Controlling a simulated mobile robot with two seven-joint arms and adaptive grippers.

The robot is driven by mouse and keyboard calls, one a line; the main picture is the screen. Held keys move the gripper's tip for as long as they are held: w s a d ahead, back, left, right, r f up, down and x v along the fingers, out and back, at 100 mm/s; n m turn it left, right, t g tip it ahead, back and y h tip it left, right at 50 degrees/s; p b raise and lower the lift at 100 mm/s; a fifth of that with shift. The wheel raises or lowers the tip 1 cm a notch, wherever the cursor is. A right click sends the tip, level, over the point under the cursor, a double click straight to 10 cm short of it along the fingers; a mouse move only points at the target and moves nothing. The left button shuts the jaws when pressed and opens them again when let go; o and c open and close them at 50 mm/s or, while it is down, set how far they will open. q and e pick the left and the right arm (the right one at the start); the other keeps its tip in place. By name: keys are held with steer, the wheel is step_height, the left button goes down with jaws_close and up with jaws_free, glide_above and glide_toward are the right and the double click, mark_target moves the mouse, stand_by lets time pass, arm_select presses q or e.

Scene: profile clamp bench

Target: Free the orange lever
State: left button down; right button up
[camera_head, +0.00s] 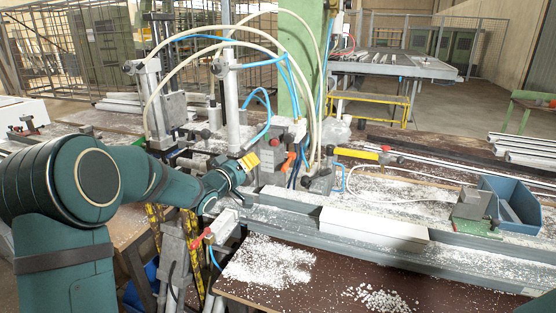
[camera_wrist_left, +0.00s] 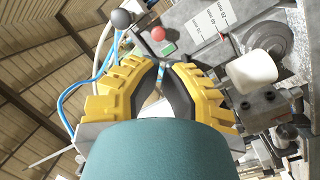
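The orange lever (camera_head: 289,160) shows small in the head view, among the clamps, hoses and fittings at the middle of the bench. My left gripper (camera_head: 251,161), with yellow fingers, is to the left of it, and I see a space between them. In the left wrist view the two yellow fingers (camera_wrist_left: 161,77) with dark pads stand a narrow gap apart, with nothing clearly held. I cannot make out the orange lever there. My right gripper is not in view.
Upright clamp cylinders (camera_head: 231,95) and looping hoses crowd the space behind the gripper. A red-handled lever (camera_head: 198,239) is lower down at the front. A long grey profile (camera_head: 470,262) bears a white block (camera_head: 374,228). A blue bin (camera_head: 511,204) stands at the right.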

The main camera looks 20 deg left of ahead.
mark_target(288, 161)
arm_select(q)
steer(key=w+d+f+b, duration=0.2)
steer(key=w+d, duration=0.3)
steer(key=w, duration=0.5)
steer(key=shift+w+f, duration=0.15)
steer(key=shift+f, duration=0.35)
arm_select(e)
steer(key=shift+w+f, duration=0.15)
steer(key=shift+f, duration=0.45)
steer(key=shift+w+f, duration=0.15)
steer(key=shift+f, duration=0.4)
arm_select(q)
steer(key=shift+a, duration=0.15)
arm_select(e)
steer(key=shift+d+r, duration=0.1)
arm_select(q)
steer(key=shift+f, duration=0.3)
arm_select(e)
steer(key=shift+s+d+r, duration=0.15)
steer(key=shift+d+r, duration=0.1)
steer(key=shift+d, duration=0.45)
arm_select(q)
steer(key=shift+p, duration=0.3)
